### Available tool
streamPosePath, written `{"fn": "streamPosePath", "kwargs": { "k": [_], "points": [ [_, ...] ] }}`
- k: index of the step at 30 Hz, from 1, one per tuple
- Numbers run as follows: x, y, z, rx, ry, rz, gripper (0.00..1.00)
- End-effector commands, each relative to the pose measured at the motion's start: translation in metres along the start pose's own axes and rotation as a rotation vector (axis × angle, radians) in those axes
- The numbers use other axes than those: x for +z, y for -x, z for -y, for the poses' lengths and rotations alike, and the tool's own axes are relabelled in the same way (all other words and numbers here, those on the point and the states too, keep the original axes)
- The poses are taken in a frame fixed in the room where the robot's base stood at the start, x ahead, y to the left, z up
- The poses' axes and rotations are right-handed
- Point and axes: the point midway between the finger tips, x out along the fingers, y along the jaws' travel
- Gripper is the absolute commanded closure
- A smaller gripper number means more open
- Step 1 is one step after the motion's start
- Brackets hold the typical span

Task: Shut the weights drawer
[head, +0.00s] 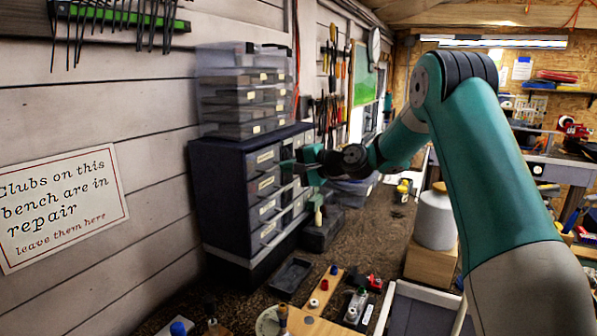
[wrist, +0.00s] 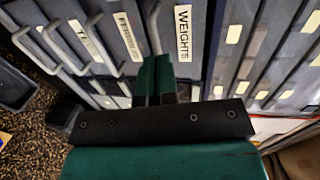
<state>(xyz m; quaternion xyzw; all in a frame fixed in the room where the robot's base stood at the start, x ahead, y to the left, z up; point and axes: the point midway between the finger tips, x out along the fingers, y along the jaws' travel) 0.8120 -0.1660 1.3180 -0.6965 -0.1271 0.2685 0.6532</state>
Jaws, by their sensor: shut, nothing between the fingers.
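The weights drawer (wrist: 187,62) shows in the wrist view, with a white WEIGHTS label and a grey bar handle to the left of it. In the head view it appears to be in the top row of the dark blue cabinet (head: 222,200), partly behind my gripper (head: 287,165). My gripper's green fingers are together and empty, pointing at the drawer front; they also show in the wrist view (wrist: 156,62). They overlap the lower part of the front. I cannot tell whether they touch it or how far the drawer stands out.
A ferrules drawer (wrist: 127,38) lies beside the weights drawer in the wrist view. Clear drawer boxes (head: 235,90) stand on the cabinet. Some brown bench surface in front of the cabinet is bare.

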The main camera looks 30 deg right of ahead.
Motion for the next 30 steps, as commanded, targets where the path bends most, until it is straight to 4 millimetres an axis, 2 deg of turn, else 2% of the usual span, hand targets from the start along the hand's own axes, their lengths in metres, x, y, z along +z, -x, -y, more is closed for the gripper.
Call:
{"fn": "streamPosePath", "kwargs": {
  "k": [9,16,21,26,29,30],
  "points": [
    [0.001,0.069,-0.005,0.002,-0.003,0.003,1.00],
    [0.001,0.103,-0.002,0.004,-0.004,0.007,1.00],
    [0.002,0.111,0.000,0.004,-0.004,0.009,1.00],
    [0.007,0.108,0.000,0.013,0.005,0.018,1.00],
    [0.033,0.095,-0.001,0.060,0.061,0.065,1.00],
    [0.053,0.087,-0.003,0.093,0.103,0.100,1.00]
  ]
}}
